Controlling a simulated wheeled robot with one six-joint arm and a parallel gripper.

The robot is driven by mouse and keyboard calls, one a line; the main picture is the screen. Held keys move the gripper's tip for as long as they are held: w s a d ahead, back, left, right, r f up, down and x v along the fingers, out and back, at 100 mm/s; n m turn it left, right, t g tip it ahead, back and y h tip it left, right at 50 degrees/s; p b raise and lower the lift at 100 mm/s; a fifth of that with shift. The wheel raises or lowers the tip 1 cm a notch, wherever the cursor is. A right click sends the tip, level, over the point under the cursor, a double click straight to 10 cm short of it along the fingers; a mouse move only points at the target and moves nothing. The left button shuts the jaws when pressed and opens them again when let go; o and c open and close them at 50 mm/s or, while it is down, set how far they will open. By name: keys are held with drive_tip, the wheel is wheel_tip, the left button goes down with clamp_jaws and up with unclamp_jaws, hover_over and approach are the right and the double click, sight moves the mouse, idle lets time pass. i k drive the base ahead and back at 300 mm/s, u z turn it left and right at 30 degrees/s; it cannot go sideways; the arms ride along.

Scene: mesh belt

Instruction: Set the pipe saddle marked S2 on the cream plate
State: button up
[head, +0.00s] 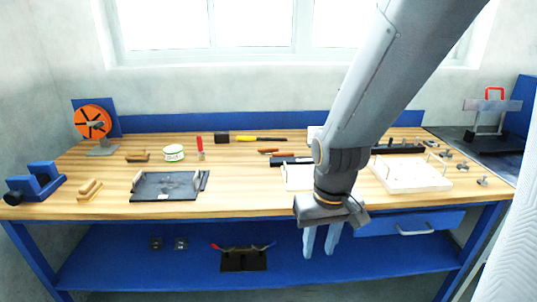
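My gripper (320,252) hangs in front of the bench's front edge, fingers pointing down. The two pale blue fingers stand apart with nothing visible between them. A cream plate (299,178) lies on the bench behind my arm and is partly hidden by it. A larger cream board (410,175) with upright pins lies to the right; I cannot tell which of the two the task names. Several small grey metal pieces (462,166) stand at the right of the bench and may be pipe saddles. No S2 marking is readable.
A dark plate (165,187) with small parts lies left of centre. A blue vise (35,183), an orange wheel (93,122), a green-white tin (173,153) and hand tools (258,139) are around it. A blue drawer (418,226) is under the right side. Bare wood lies between dark plate and arm.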

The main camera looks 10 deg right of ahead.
sight(301, 170)
drive_tip(key=u, duration=0.1)
drive_tip(key=i, duration=1.2)
drive_tip(key=z, duration=0.35)
